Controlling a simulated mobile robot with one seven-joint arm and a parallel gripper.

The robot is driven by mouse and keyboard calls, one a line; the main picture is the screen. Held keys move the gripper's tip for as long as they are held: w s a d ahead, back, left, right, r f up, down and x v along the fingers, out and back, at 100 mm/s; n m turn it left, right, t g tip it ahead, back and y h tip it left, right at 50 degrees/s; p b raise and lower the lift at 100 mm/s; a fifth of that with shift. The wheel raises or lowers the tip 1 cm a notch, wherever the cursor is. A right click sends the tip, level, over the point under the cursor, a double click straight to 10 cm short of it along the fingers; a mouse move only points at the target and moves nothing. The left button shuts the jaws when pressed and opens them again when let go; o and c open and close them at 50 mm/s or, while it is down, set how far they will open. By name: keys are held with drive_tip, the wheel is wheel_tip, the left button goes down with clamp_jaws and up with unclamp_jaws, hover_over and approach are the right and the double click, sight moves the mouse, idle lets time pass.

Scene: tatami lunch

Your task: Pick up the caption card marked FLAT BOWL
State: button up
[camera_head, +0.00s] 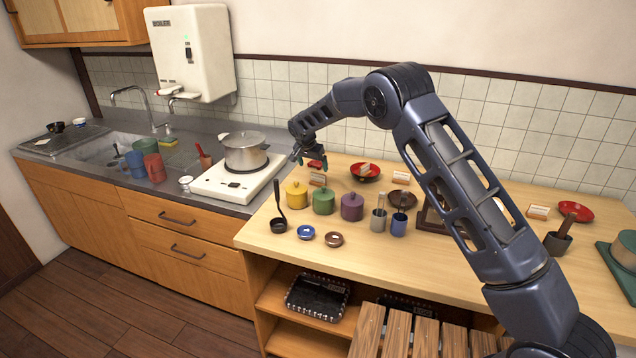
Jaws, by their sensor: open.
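Several small caption cards in pale wooden holders stand on the light wood counter (262,232). One card (317,180) is in front of a small red item (316,164) near my gripper. Another card (401,177) stands behind a dark brown dish (403,200), and a third card (538,212) is at the right beside a red dish (576,211). The lettering is too small to read, so I cannot tell which is FLAT BOWL. My gripper (311,158) is open and empty, pointing down above the counter's back left, close to the red item and the nearest card.
A ladle (279,222), cups (378,220) and a red bowl (365,172) are near. A pot (245,152) sits on a white stove at left. My arm hides part of the counter.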

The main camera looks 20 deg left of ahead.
sight(318, 175)
drive_tip(key=x, duration=0.4)
drive_tip(key=shift+f, duration=0.15)
drive_tip(key=shift+w+d+x, duration=0.1)
drive_tip(key=shift+w+x, duration=0.05)
drive_tip(key=shift+x, duration=1.15)
drive_tip(key=shift+w+d+x, duration=0.15)
drive_tip(key=shift+w+x, duration=0.05)
drive_tip(key=shift+x, duration=1.15)
drive_tip(key=c, duration=1.1)
